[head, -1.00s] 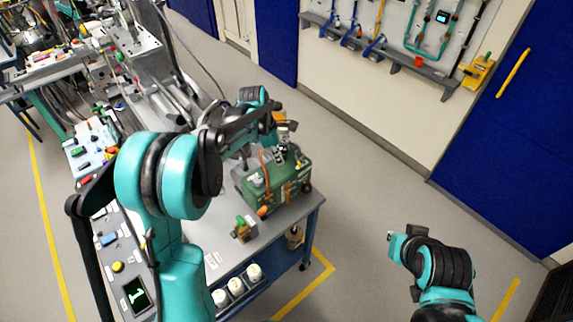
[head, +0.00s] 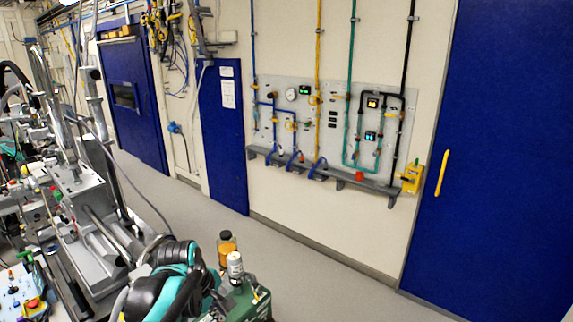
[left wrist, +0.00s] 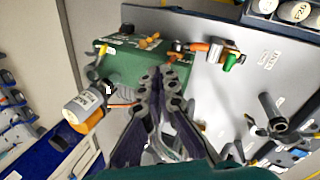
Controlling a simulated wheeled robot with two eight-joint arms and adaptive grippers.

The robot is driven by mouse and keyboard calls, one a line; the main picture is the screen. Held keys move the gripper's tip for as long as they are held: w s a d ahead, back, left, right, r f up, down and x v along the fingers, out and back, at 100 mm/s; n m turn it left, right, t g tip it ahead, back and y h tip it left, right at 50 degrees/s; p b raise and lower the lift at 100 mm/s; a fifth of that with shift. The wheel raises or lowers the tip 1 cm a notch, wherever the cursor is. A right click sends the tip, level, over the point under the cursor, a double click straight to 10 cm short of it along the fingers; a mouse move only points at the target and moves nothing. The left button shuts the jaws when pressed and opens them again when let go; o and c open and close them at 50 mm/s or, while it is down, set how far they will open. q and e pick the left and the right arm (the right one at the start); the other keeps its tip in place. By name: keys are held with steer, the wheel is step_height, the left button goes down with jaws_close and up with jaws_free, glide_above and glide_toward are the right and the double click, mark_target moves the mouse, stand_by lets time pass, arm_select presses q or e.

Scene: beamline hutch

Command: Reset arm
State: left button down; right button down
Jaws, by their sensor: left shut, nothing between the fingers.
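In the left wrist view my left gripper (left wrist: 166,80) has its two dark fingers together, with nothing between them. It is over a green machine (left wrist: 120,62) on a grey bench top (left wrist: 225,85); I cannot tell whether the fingertips touch anything. In the head view teal and black parts of my left arm show at the bottom edge, but the fingertips cannot be made out. The green machine (head: 243,305) also shows there, partly cut off, with a white-capped bottle and an amber one at its top. My right gripper is in neither view.
A grey metal apparatus (head: 90,195) stands at the left. A wall panel of pipes and gauges (head: 335,125) has a grey ledge (head: 340,177) below it. A blue door (head: 500,160) is at the right. The grey floor (head: 310,265) between is clear. White-capped bottles (left wrist: 295,10) stand at the bench's edge.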

arm_select(q)
steer(key=s+f+m+t+y+b, duration=0.1)
steer(key=s+f+m+t+b, duration=0.3)
steer(key=s+f+m+b, duration=0.6)
steer(key=s+a+f+m, duration=0.1)
steer(key=s+f+m, duration=0.3)
steer(key=s, duration=0.1)
steer(key=shift+s+f, duration=0.2)
steer(key=shift+f, duration=0.2)
